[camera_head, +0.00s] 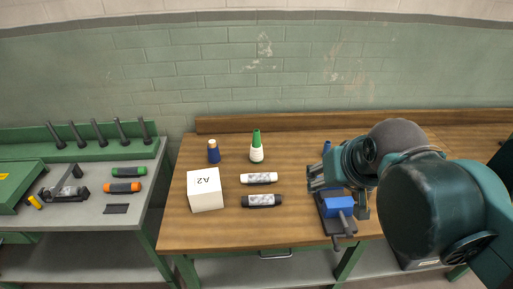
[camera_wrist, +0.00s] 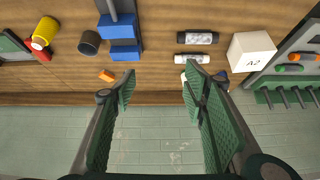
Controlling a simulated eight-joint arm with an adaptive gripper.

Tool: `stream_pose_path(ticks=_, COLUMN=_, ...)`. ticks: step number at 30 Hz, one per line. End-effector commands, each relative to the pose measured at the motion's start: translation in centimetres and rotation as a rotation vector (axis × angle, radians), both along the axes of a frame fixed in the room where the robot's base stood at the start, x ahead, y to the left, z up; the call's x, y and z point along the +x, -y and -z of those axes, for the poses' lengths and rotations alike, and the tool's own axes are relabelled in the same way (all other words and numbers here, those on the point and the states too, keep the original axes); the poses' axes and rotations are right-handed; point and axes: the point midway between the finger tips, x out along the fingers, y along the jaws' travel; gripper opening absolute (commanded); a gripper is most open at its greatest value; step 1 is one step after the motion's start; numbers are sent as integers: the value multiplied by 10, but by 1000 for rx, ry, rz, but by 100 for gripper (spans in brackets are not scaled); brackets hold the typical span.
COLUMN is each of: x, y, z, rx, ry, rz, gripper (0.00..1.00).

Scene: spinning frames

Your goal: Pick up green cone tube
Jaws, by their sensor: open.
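A green tube with dark ends (camera_head: 128,172) lies on the left grey bench, behind an orange one; it shows small at the right of the wrist view (camera_wrist: 281,69). A white bottle with a pointed green cap (camera_head: 257,150) stands upright at the back of the wooden table; I cannot tell which of these is the green cone tube. My gripper (camera_head: 313,180) is above the right part of the wooden table, to the right of both and apart from them. In the wrist view its green-padded fingers (camera_wrist: 158,85) are spread with nothing between them.
A white A2 box (camera_head: 205,190), a blue bottle (camera_head: 214,152), a white-labelled tube (camera_head: 258,178) and a dark tube (camera_head: 261,201) are on the wooden table. A blue-jawed vise (camera_head: 338,208) stands below my gripper. Upright dark pegs (camera_head: 98,131) line the left bench's back.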

Motion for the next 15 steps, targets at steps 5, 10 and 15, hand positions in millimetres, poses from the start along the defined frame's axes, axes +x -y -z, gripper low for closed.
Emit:
stream_pose_path(ticks=5, x=18, y=-3, z=-16, rx=17, ry=-22, rz=24, gripper=44)
stream_pose_path(ticks=10, x=42, y=-7, z=-32, rx=40, ry=-52, rz=59, gripper=44)
stream_pose_path(ticks=15, x=68, y=-12, z=-47, rx=60, ry=-82, rz=96, gripper=44)
